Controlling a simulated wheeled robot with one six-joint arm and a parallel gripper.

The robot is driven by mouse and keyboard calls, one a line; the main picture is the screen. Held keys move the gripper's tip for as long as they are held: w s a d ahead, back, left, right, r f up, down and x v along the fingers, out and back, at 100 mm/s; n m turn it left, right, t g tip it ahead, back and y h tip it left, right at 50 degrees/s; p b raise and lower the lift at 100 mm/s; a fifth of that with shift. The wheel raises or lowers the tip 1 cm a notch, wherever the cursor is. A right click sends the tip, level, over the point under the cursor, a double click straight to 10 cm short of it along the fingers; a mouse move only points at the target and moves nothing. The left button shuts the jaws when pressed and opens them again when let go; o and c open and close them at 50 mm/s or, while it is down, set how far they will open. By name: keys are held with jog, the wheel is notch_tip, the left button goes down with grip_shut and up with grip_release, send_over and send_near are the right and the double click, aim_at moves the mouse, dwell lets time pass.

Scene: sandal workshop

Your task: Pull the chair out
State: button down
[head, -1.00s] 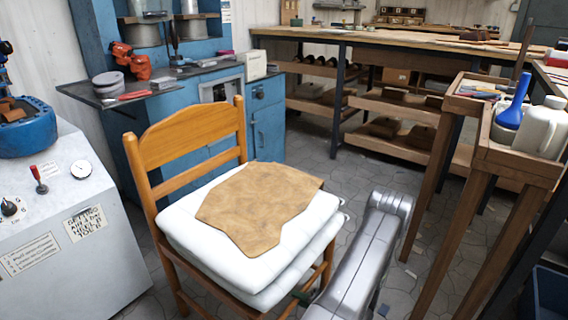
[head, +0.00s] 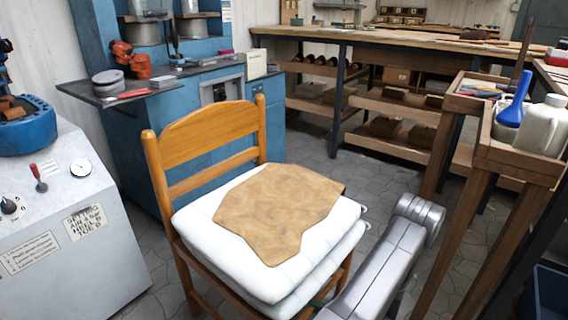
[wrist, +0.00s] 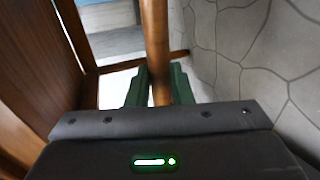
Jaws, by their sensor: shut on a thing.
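The wooden chair (head: 208,137) stands in the middle of the head view, with its slatted back to the left. White cushions (head: 240,262) are stacked on its seat, and a brown piece of leather (head: 280,208) lies flat on top. In the wrist view, my gripper (wrist: 158,90) has its green fingers on either side of a round wooden chair bar (wrist: 156,45), shut on it. In the head view, my silver arm reaches down at the chair's right side, and the gripper is mostly hidden below the cushions.
A grey machine (head: 65,220) stands close at the left, and a blue cabinet (head: 125,145) is behind the chair. A wooden stand (head: 520,160) with a blue-handled tool and white jug is close at the right. Tiled floor (head: 315,150) is clear between chair and workbench (head: 400,42).

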jog(key=s+d+b, duration=0.1)
jog(key=s+d, duration=2)
jog(key=shift+s+f+b, duration=0.2)
jog(key=shift+s+b, duration=0.15)
dwell(2.0)
grip_release()
dwell(0.4)
jog(key=s+d, duration=0.6)
jog(key=d, duration=0.2)
dwell(0.5)
jog(key=shift+w, duration=0.1)
